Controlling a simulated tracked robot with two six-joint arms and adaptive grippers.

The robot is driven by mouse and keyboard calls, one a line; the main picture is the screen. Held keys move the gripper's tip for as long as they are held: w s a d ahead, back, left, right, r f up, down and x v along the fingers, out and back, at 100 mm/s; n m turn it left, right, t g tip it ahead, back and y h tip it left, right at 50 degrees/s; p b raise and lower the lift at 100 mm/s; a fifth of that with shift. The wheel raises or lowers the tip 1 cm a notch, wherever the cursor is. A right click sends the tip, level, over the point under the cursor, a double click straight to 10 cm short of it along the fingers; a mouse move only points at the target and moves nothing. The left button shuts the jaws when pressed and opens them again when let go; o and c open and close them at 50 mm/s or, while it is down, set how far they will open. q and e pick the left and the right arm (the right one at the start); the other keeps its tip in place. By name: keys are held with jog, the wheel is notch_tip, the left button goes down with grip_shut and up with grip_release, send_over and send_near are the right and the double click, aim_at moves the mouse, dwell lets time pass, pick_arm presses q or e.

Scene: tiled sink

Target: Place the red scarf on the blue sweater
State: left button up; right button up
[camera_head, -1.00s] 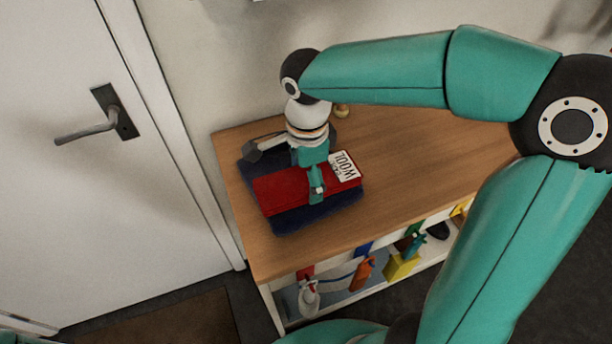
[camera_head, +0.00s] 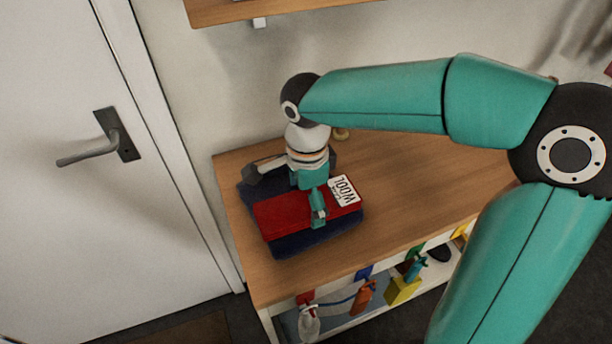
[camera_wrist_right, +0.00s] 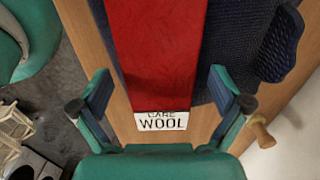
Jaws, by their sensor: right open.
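The red scarf (camera_head: 285,212) is a flat folded strip with a white WOOL label (camera_head: 344,190) at its right end. It lies across the dark blue sweater (camera_head: 305,242), which shows on both sides of it on the wooden top. In the right wrist view the scarf (camera_wrist_right: 155,50) runs up the middle, with the sweater (camera_wrist_right: 228,40) beside it. My right gripper (camera_head: 318,206) is over the scarf near the label end. Its fingers (camera_wrist_right: 163,100) are spread wide on either side of the scarf, with nothing between them gripped. My left gripper is not in view.
The wooden bench top (camera_head: 420,185) is clear to the right. A brass-coloured knob (camera_head: 340,134) is by the wall behind. A white door (camera_head: 60,230) is at the left; a wall shelf (camera_head: 260,10) is above.

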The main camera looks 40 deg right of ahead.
aim_at(307, 202)
notch_tip(307, 202, up, 12)
jog(key=p, duration=0.1)
jog(key=shift+f, duration=0.25)
dwell(0.5)
